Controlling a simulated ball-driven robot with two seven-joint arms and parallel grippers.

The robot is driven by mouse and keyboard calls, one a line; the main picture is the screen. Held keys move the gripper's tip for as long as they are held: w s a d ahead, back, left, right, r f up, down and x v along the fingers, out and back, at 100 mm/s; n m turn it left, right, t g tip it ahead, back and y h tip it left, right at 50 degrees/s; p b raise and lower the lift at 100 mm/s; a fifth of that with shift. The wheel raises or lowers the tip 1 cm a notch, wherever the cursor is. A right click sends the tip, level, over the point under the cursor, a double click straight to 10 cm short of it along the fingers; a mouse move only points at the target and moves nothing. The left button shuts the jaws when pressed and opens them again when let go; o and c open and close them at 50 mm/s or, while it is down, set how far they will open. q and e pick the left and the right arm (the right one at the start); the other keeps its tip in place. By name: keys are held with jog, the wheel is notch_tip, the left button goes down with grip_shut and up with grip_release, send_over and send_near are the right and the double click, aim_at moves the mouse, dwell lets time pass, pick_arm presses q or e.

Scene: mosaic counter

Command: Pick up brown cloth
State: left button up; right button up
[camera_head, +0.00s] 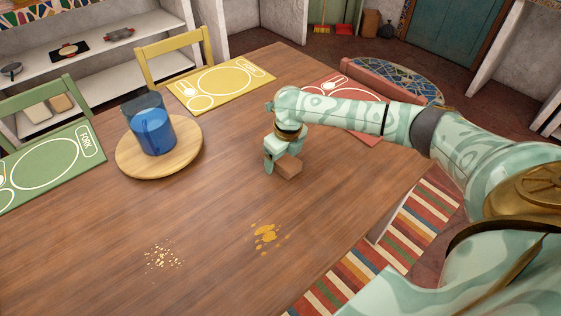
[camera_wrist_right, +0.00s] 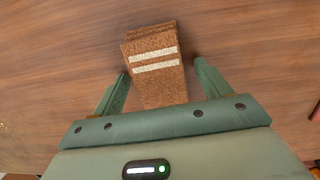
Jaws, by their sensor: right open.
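The brown cloth (camera_head: 288,167) is a small folded stack on the wooden table. In the right wrist view the brown cloth (camera_wrist_right: 155,62) shows two pale stripes. My right gripper (camera_head: 272,166) is right at the cloth in the head view. In the wrist view my right gripper (camera_wrist_right: 160,72) is open, with its two fingers on either side of the cloth's near part. Gaps show between the fingers and the cloth. The left gripper is not in view.
A blue pitcher (camera_head: 152,133) stands on a round wooden board (camera_head: 187,150) at left. Yellow (camera_head: 247,68), green (camera_head: 84,170) and red (camera_head: 372,137) placemats lie near the edges. Crumbs (camera_head: 163,256) and an orange spill (camera_head: 265,235) mark the front table (camera_head: 210,220), otherwise clear there.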

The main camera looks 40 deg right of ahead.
jog(key=c, duration=1.1)
jog(key=shift+o, duration=0.2)
jog(key=shift+r, duration=0.1)
